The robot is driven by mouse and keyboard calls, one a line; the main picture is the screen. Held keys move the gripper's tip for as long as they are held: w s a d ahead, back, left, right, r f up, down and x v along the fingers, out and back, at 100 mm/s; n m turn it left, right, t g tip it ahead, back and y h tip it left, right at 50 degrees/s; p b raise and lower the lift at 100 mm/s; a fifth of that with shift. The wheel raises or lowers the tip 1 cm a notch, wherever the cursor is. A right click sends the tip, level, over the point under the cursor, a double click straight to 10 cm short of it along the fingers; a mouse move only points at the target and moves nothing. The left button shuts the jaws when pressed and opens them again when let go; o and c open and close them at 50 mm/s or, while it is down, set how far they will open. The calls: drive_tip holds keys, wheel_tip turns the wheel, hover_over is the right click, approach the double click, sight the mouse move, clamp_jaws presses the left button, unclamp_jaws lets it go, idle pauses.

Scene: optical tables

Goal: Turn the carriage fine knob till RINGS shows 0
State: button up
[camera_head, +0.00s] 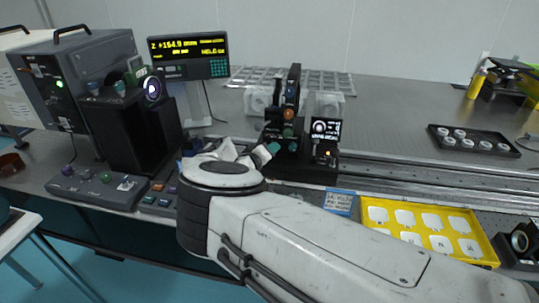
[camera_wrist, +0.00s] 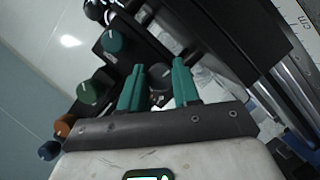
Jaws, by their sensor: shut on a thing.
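The black carriage (camera_head: 300,170) stands on the rail in the middle of the head view, with several coloured knobs on its upright stage. My gripper (camera_head: 268,152) reaches its lower left side, with a teal fingertip showing. In the wrist view my gripper (camera_wrist: 160,82) has its two teal fingers on either side of a small dark grey knob (camera_wrist: 160,74), shut on it. I cannot read a label on this knob. A display (camera_head: 187,55) at the back left shows yellow text with "Z +154.9" and "HELD"; a RINGS value is too small to read.
A small lit screen (camera_head: 326,129) is on the carriage's right. Green knobs (camera_wrist: 114,41), an orange knob (camera_wrist: 64,125) and a blue knob (camera_wrist: 48,150) lie left of my fingers. A yellow tray (camera_head: 485,257) is front right; a dark housing (camera_head: 130,135) stands left.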

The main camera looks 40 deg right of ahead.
drive_tip(key=shift+s+d+f+n+h, duration=0.1)
drive_tip(key=shift+s+d+n+h, duration=0.25)
drive_tip(key=shift+d, duration=0.1)
drive_tip(key=o, duration=1.1)
drive_tip(key=shift+d, duration=0.1)
drive_tip(key=shift+c, duration=0.2)
drive_tip(key=v, duration=1.1)
drive_tip(key=shift+w, duration=0.25)
